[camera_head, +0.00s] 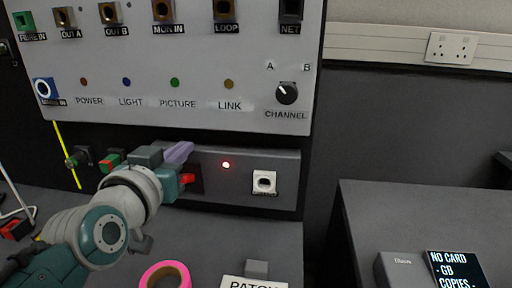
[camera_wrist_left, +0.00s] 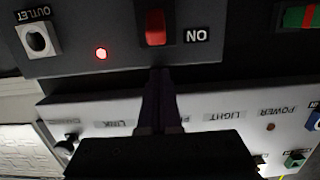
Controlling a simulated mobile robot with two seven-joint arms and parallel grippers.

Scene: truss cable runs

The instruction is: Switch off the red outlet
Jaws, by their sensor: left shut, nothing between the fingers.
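The red rocker switch (camera_head: 188,178) sits on the grey lower panel, in a dark recess. In the left wrist view, which shows the panel upside down, the switch (camera_wrist_left: 156,27) is beside an "ON" label. A small red lamp (camera_head: 226,165) glows between the switch and the white outlet socket (camera_head: 264,182); the lamp (camera_wrist_left: 101,53) and socket (camera_wrist_left: 37,40) also show in the wrist view. My left gripper (camera_head: 184,150) is shut and empty, its purple fingers close by the switch.
Above is a light panel (camera_head: 200,60) with labelled sockets, lamps and a channel knob (camera_head: 287,93). A pink tape roll (camera_head: 165,274) and a "PATCH" card (camera_head: 253,282) lie on the bench below. A second table (camera_head: 430,215) stands at right.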

